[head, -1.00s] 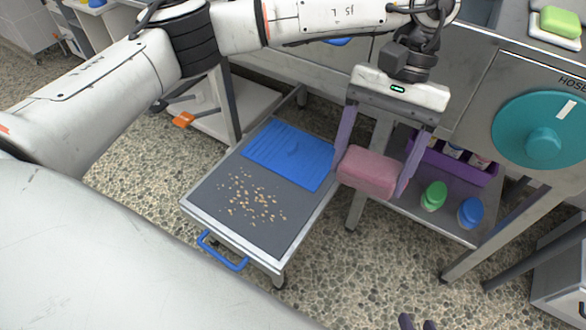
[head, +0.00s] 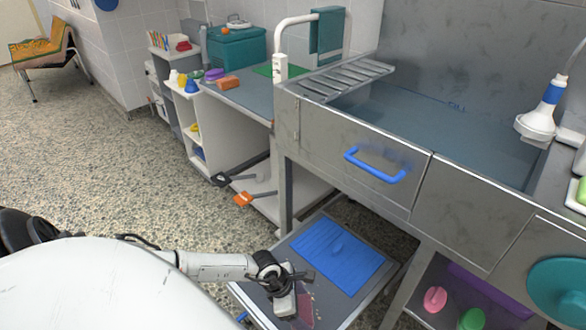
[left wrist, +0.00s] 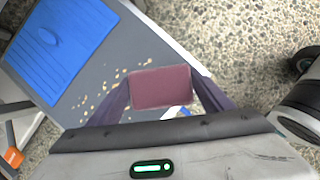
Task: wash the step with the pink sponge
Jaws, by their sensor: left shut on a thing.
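The step (head: 352,306) is a low metal platform with a dark grey top and a ribbed blue mat (head: 335,255) on its far part. My left gripper (head: 303,305) is shut on the pink sponge (left wrist: 160,87), held between its two purple fingers. In the head view the sponge (head: 306,312) is partly hidden by the gripper and is over the grey part of the step. Tan crumbs (left wrist: 92,103) lie around it in the left wrist view. I cannot tell whether the sponge touches the surface. My right gripper is not in view.
A steel tub (head: 350,125) with a blue handle (head: 375,166) stands behind the step. Pink and green lidded items (head: 435,299) sit on its lower shelf at right. A white shelf cart (head: 222,130) with an orange-ended bar (head: 243,199) is at left. Open floor lies further left.

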